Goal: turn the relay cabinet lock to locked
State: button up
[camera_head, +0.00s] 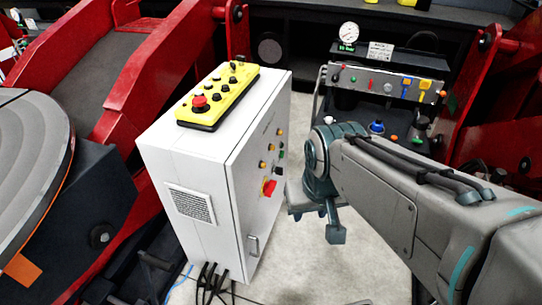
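A white cabinet (205,165) stands upright left of centre, probably the relay cabinet. Its narrow right-hand face carries several small coloured buttons, a red and yellow rotary switch (268,187) and a grey handle (253,245) low down. I cannot tell which part is the lock or how it is set. My gripper (318,222) hangs in the air to the right of the cabinet, pointing down, apart from that face. One finger shows clearly; the other is mostly hidden, so its opening is unclear. I see nothing held in it.
A yellow control box (218,95) with a red button sits on the cabinet. Black cables (212,283) leave its bottom. A grey panel (385,82) with knobs and a gauge (349,32) stands behind. Red machine arms (150,75) flank the cabinet. Pale floor (290,265) is open below my gripper.

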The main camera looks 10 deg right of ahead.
aim_at(279, 171)
jog(key=i, duration=0.45)
jog(key=z, duration=0.05)
jog(key=k, duration=0.5)
jog(key=z, duration=0.7)
jog(key=i, duration=0.65)
jog(key=u, duration=0.75)
jog(key=k, duration=0.5)
jog(key=z, duration=0.45)
jog(key=i, duration=0.7)
jog(key=u, duration=1.15)
